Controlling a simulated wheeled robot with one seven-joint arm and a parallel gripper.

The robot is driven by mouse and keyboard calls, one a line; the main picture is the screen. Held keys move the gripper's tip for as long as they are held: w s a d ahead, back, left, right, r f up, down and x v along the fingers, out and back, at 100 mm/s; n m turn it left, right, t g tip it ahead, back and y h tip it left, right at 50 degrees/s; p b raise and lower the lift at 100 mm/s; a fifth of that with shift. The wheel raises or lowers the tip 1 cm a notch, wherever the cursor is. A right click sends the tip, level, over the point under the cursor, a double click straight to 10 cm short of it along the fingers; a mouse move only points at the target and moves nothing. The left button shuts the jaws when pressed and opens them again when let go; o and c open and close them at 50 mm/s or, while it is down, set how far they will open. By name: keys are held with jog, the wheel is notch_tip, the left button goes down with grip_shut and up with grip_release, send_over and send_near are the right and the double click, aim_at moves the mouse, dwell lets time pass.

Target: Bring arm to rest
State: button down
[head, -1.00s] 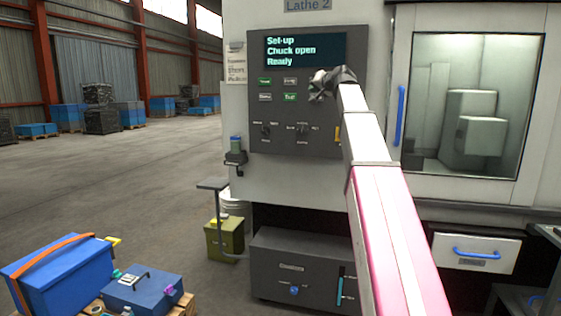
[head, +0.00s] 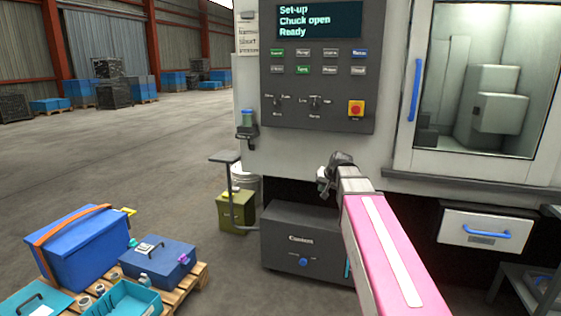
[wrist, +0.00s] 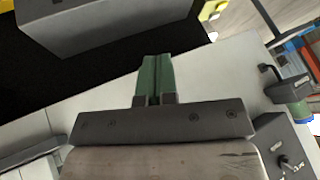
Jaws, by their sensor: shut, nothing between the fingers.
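My arm reaches forward from the lower right in the head view, and my gripper (head: 326,180) is at its far end. The gripper is below the lathe's control panel (head: 317,110), in front of the lathe's lower front and above the dark grey coolant box (head: 300,238). In the wrist view the green fingers of my gripper (wrist: 156,82) lie together, shut with nothing between them. The panel's screen (head: 318,20) reads "Set-up", "Chuck open", "Ready". The gripper looks clear of the panel.
The lathe door with a blue handle (head: 414,90) is at the right, above a drawer (head: 485,232). An olive bin (head: 234,213) and a small stand (head: 225,157) are left of the coolant box. Blue cases (head: 80,245) sit on a pallet at lower left. Open floor lies beyond.

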jog(key=s+f+g+h, duration=0.1)
jog(key=s+f+g, duration=0.2)
jog(key=s+f, duration=0.9)
jog(key=s+d+f+n+g+h, duration=0.1)
jog(key=s+f+g+h, duration=0.1)
jog(key=s+f, duration=1)
jog(key=shift+s+d+f+g, duration=0.2)
jog(key=shift+d+f+g, duration=0.1)
jog(key=shift+g, duration=0.4)
dwell(2.6)
